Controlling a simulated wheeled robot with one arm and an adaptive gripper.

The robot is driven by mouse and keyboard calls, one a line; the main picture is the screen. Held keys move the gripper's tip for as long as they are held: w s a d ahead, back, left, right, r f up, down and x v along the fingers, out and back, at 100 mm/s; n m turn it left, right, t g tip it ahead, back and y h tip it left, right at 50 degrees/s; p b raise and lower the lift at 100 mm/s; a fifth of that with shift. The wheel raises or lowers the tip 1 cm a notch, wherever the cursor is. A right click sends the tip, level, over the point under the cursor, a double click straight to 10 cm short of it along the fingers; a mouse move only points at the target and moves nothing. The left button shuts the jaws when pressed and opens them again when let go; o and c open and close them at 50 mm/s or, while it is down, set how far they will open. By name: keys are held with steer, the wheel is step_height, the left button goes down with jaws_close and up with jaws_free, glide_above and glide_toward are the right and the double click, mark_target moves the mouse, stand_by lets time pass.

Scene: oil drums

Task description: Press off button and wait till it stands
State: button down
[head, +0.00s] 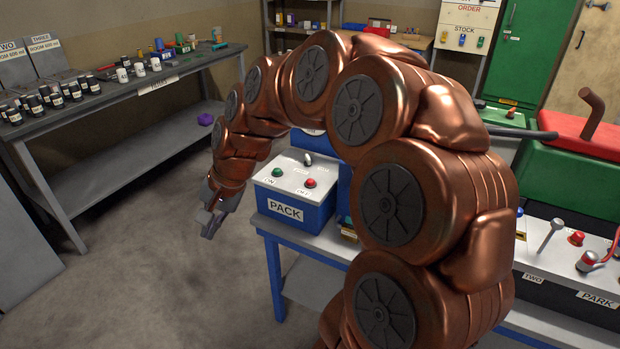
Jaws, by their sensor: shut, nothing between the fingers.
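A blue box with a pale top, labelled PACK (285,211), stands on a blue-legged table. Its top carries a green button (278,172) labelled ON, a red button (310,183) whose label reads as OFF, and a small lever (307,159) at the back. My copper arm arches over from the right, and its end hangs down left of the box. My gripper (208,230) points downward over the floor, shut and empty, apart from the box and lower than the buttons. Part of the box's right side is hidden behind my arm.
A grey bench (110,98) at the left holds several small jars and bottles. At the right, a panel labelled PARK (598,299) carries levers and a red button (576,238). A shelf and a green door (515,50) stand behind. The floor (150,260) at left is clear.

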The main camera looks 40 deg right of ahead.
steer(key=w+d+m+t, duration=0.2)
steer(key=w+d+m, duration=0.2)
steer(key=w+d, duration=0.3)
steer(key=m+t+h+p, duration=0.2)
steer(key=m+t+h, duration=0.2)
steer(key=m, duration=0.9)
glide_above(311, 181)
steer(key=f, duration=0.3)
steer(key=shift+d, duration=0.2)
steer(key=shift+r, duration=0.1)
step_height(311, 181, down, 6)
steer(key=b, duration=0.5)
steer(key=shift+f, duration=1.4)
steer(key=shift+f, duration=0.1)
